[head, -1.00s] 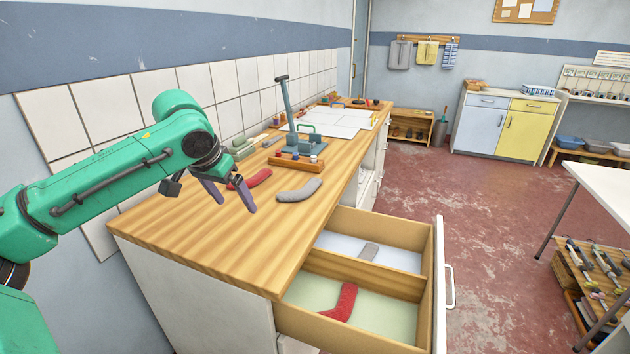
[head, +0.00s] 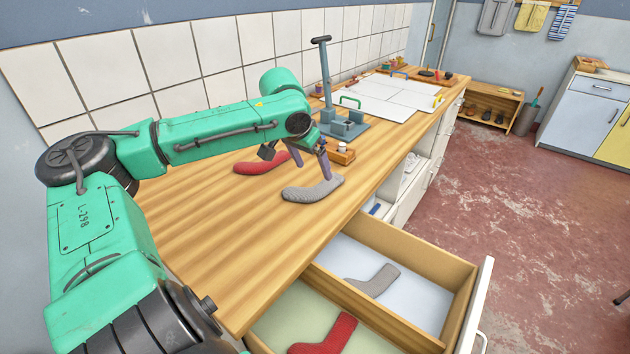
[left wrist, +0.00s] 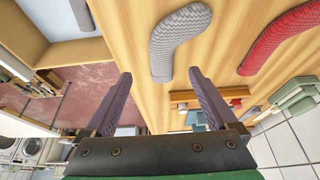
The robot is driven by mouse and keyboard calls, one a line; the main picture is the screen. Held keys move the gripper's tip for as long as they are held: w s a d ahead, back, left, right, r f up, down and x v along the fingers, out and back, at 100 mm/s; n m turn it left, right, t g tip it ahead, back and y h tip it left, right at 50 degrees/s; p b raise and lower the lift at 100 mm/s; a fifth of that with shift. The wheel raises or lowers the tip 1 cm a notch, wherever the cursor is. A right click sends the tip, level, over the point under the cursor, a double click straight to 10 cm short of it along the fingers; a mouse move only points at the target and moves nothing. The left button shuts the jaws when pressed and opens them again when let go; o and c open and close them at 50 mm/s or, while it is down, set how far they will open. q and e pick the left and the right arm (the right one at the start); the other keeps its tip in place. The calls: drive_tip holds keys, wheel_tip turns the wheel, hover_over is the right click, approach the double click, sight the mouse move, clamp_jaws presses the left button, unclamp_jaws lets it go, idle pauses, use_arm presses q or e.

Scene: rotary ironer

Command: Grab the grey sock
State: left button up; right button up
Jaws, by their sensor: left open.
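A grey knitted sock (head: 313,190) lies flat on the wooden worktop near its front edge; it also shows in the left wrist view (left wrist: 178,42). My left gripper (head: 313,171) is open above it. In the left wrist view, the jaws (left wrist: 160,73) are apart and empty, and one end of the grey sock appears between the fingertips. I cannot tell how high the fingers are above it. A second grey sock (head: 376,281) lies in the pale blue compartment of the open drawer. My right gripper is not in view.
A red sock (head: 262,163) lies behind the grey one on the worktop (head: 200,235). Another red sock (head: 325,336) lies in the drawer's green compartment. A blue-grey stand (head: 326,80) and a small wooden block tray (head: 342,153) stand beyond. The worktop's near part is clear.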

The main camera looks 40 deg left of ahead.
sight(320, 188)
use_arm(q)
drive_tip(key=x, duration=0.8)
drive_tip(key=shift+s+a+f, duration=0.1)
drive_tip(key=shift+a+f, duration=0.05)
drive_tip(key=shift+f, duration=0.3)
drive_tip(key=c, duration=1.4)
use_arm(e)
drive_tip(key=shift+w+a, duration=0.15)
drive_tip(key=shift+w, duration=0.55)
